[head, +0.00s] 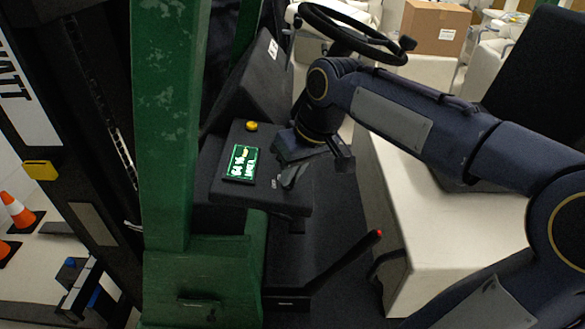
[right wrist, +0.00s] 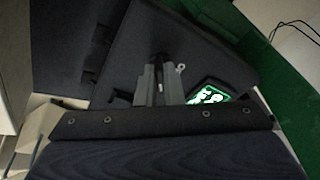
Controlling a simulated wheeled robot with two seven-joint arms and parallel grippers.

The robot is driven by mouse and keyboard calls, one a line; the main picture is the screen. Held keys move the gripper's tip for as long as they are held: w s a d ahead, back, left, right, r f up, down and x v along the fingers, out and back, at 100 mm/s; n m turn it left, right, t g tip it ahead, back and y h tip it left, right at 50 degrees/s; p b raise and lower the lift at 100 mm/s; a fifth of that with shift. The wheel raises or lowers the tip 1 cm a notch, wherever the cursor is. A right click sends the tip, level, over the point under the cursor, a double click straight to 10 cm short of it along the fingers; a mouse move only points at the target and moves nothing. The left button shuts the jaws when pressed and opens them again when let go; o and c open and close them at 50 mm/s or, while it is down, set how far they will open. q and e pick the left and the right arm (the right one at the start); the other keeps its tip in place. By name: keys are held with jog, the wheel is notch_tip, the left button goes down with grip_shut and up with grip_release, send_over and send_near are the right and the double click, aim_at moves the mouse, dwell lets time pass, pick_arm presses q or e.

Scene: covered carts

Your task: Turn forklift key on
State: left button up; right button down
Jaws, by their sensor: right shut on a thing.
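The forklift's dark console (head: 225,185) stands in the middle of the head view, with a lit green display (head: 242,163) on its top. My right gripper (head: 290,180) is down at the console's right part, beside the display. In the right wrist view, the fingers of my right gripper (right wrist: 157,85) are close together at the console face. They are shut on a small dark thing (right wrist: 158,62), apparently the key, mostly hidden between them. The lit display (right wrist: 207,95) shows just right of the fingers. My left gripper is not in view.
A yellow button (head: 251,126) sits behind the display. The steering wheel (head: 345,30) is above my right wrist. A red-tipped lever (head: 350,258) rises right of the console. A green post (head: 165,120) stands at left. A white seat base (head: 450,215) is at right.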

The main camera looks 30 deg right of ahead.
jog(key=shift+r+m, duration=0.1)
jog(key=shift+m, duration=0.5)
jog(key=c, duration=1.6)
grip_release()
jog(key=shift+o, duration=0.2)
jog(key=v, duration=0.7)
jog(key=shift+r, duration=0.35)
jog(key=shift+s, duration=0.15)
